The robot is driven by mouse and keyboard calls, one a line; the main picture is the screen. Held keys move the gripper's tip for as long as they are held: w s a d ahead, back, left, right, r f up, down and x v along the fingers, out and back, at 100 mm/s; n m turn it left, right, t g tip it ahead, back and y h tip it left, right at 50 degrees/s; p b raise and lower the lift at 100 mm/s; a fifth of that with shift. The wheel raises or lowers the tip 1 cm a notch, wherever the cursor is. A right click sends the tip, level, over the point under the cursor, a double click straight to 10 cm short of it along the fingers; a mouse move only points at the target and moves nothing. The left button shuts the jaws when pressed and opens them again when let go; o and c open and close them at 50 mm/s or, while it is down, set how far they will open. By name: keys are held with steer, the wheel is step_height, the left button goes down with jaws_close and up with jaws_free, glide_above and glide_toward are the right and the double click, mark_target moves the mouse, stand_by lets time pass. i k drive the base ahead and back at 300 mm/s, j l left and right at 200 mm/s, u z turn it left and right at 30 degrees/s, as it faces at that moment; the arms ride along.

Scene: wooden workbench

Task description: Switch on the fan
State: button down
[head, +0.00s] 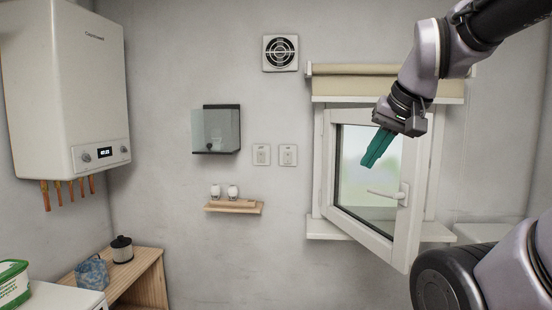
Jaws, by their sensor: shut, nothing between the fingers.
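A square white wall fan (280,53) with a dark round grille is set high on the back wall. Two white wall plates, a left one (262,155) and a right one (288,155), are side by side below it; they look like switches, but their labels are too small to read. My gripper (370,160), with teal fingers, is shut and empty. It points down and left in front of the window, to the right of the plates and apart from them in the picture. I cannot tell whether the fan is turning.
The window (413,215) is tilted or swung open, with a handle (385,194). A dark glass-fronted box (222,130) hangs left of the plates. A small shelf (234,208) holds two white items. A boiler (72,85) hangs at left, above a wooden bench (140,277).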

mark_target(288, 156)
steer(key=i+l, duration=0.15)
steer(key=i, duration=0.25)
steer(key=i+l+u, duration=0.15)
steer(key=i, duration=0.25)
steer(key=i+l, duration=0.25)
steer(key=i, duration=0.15)
steer(key=u, duration=0.05)
